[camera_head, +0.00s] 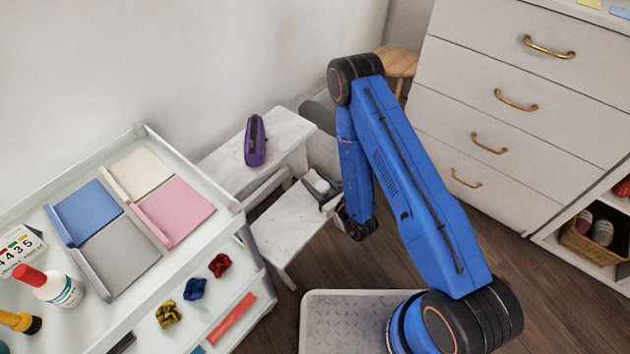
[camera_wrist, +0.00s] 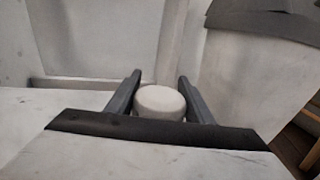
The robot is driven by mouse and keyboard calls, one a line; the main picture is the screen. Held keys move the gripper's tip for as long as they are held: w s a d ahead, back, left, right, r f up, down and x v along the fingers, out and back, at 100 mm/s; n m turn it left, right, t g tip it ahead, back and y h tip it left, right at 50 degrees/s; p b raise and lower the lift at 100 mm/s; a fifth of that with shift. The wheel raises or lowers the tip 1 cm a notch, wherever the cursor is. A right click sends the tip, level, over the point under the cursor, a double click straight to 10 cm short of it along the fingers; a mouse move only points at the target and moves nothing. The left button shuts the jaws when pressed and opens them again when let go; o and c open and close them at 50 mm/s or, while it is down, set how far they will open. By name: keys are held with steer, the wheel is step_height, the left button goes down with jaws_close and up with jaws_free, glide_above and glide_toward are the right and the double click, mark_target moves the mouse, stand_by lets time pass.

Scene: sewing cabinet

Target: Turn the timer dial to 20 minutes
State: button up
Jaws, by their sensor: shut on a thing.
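The timer (camera_head: 315,181) is a small pale box with a dark side, on the lower white marble-look step of a stand. Its round off-white dial (camera_wrist: 160,101) shows in the wrist view. My gripper (camera_head: 329,201) reaches in from the right at the timer in the head view. In the wrist view my gripper (camera_wrist: 159,82) has one dark finger on each side of the dial and is shut on it. The dial's markings and pointer cannot be made out, so its setting cannot be told.
A purple device (camera_head: 255,140) stands on the upper step (camera_head: 284,127) behind the timer. A white cart (camera_head: 228,222) with fabric squares and bottles is at left. A white drawer cabinet (camera_head: 520,95) stands at right. Wooden floor (camera_head: 480,215) is open between.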

stand_by(0.8)
steer(key=o, duration=1.1)
